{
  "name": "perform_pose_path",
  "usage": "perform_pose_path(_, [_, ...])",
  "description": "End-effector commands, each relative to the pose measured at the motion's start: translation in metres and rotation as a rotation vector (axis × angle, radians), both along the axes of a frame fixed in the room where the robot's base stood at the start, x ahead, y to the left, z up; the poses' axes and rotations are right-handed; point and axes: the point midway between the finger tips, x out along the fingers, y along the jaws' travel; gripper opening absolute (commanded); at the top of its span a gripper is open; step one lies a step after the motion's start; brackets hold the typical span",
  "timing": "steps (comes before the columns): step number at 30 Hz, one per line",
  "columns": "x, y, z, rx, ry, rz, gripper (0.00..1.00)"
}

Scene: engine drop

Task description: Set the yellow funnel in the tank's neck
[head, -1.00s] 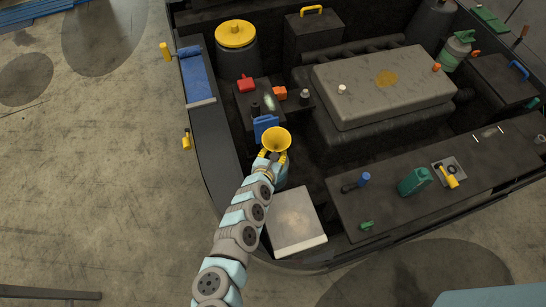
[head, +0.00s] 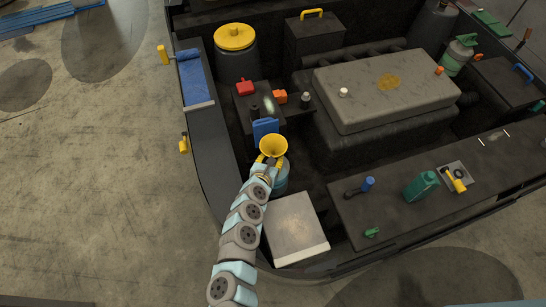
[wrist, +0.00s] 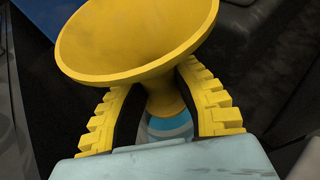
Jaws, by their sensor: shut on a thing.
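The yellow funnel (head: 274,146) is in my gripper (head: 269,163), its wide mouth facing up. In the wrist view, the yellow fingers of my gripper (wrist: 165,100) are shut around the narrow part below the funnel's cone (wrist: 140,45). A light blue-grey rounded body (head: 281,178), likely the tank, shows just right of and below my gripper. In the wrist view, a blue and grey banded surface (wrist: 170,126) lies under the funnel between the fingers. The neck is hidden, and I cannot tell whether the spout is in it.
A blue box-like part (head: 265,129) stands close behind the funnel. A pale square lid (head: 296,228) lies in front, right of my arm. The bay's dark left wall (head: 215,160) is close by. A grey engine cover (head: 385,88) and a front ledge with tools lie to the right.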

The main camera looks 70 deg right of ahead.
Motion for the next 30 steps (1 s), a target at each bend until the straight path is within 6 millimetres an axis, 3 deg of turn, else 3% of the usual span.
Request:
perform_pose_path(11, [0.000,0.000,-0.004,0.001,-0.001,0.001,0.00])
perform_pose_path(12, [0.000,0.000,-0.004,0.001,-0.001,0.001,0.32])
perform_pose_path(14, [0.000,0.001,-0.003,0.001,-0.001,0.001,0.49])
perform_pose_path(27, [0.001,0.001,0.002,0.001,-0.002,0.001,0.50])
perform_pose_path(30, [0.001,0.011,0.002,0.003,-0.003,0.003,0.50])
